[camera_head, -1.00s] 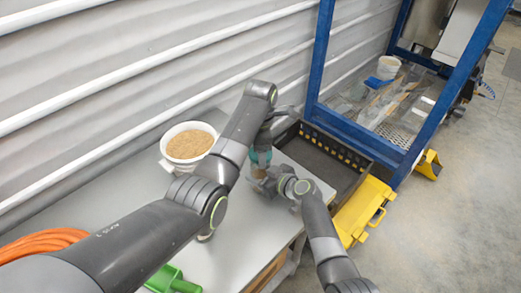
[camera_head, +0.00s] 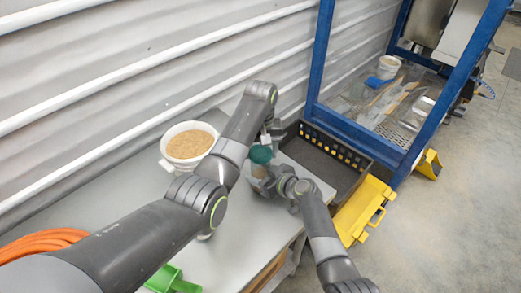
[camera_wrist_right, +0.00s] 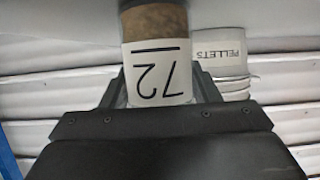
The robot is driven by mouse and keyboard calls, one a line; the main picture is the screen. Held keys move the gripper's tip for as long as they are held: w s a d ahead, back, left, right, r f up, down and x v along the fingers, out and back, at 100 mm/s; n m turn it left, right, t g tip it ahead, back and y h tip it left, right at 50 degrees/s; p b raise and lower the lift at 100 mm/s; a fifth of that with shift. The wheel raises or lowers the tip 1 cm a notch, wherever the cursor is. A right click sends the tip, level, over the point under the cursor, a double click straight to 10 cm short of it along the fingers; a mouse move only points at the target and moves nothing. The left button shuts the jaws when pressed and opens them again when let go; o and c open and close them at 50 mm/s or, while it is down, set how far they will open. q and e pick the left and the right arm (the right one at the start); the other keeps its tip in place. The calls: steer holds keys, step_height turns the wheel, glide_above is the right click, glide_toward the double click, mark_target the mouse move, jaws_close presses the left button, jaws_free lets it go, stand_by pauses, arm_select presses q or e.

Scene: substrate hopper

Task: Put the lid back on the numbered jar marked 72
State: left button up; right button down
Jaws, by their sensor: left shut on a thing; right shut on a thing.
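The numbered jar (camera_head: 259,171) stands at the right end of the grey table in the head view. In the right wrist view its white label reads 72 upside down, with brown contents (camera_wrist_right: 155,22) beside the label. My right gripper (camera_head: 267,184) is shut on the jar. The teal lid (camera_head: 261,154) shows at the jar's top; I cannot tell whether it is seated or just above. My left gripper (camera_head: 272,139) is beside and behind the lid, shut on it, its fingers partly hidden. The lid is not visible in the right wrist view.
A white bucket of pellets (camera_head: 189,143) stands left of my left forearm; its label shows in the right wrist view (camera_wrist_right: 222,52). A black crate (camera_head: 322,163) and a yellow case (camera_head: 363,210) are to the right. A green scoop (camera_head: 170,280) lies near the front.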

arm_select(q)
steer(key=m, duration=0.9)
steer(key=shift+m, duration=0.3)
steer(key=m, duration=0.4)
steer(key=o, duration=1.2)
step_height(320, 180, up, 8)
steer(key=shift+f, duration=0.25)
